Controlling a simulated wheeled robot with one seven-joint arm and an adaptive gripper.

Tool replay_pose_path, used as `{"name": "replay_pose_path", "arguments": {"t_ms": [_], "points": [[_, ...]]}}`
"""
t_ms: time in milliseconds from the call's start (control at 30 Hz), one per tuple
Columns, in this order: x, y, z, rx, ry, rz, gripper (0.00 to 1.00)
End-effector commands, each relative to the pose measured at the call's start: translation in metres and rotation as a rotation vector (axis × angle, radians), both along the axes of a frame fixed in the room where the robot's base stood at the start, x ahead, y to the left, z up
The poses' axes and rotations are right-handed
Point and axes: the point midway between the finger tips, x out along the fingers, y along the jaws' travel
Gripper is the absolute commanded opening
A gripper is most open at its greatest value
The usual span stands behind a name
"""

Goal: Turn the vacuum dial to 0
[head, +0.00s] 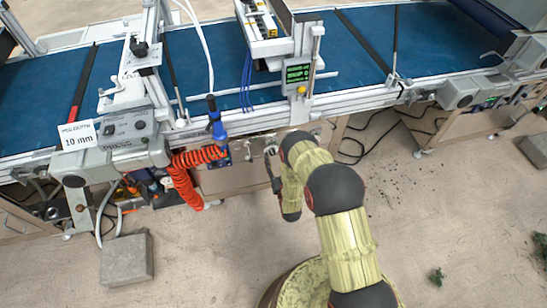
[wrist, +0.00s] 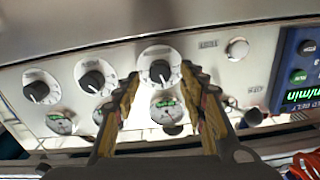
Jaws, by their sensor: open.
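A pale control panel (wrist: 225,70) fills much of the wrist view and carries three black dials with white pointer marks. The left dial (wrist: 38,87), middle dial (wrist: 94,78) and right dial (wrist: 160,68) sit in a row; their labels are too small to read, so I cannot tell which is the vacuum dial. My gripper (wrist: 160,80) is open, with its fingers on either side of the right dial; contact with it cannot be made out. In the head view my gripper (head: 272,166) is at the panel's front, below the conveyor, and my arm hides part of the panel.
Small gauges (wrist: 61,122) sit below the dials, one (wrist: 168,112) between my fingers. A blue display box (wrist: 300,80) is on the right. An orange coiled hose (head: 184,172) hangs left of my gripper. A grey block (head: 127,260) lies on the floor.

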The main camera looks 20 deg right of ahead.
Motion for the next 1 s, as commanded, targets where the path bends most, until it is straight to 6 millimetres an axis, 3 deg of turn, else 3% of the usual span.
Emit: {"name": "replay_pose_path", "arguments": {"t_ms": [200, 500, 1000], "points": [[0.019, 0.0, -0.001, 0.0, 0.001, 0.0, 0.42], [0.021, 0.0, 0.0, 0.0, 0.001, 0.0, 0.42], [0.021, 0.0, 0.0, 0.0, 0.002, 0.0, 0.13]]}}
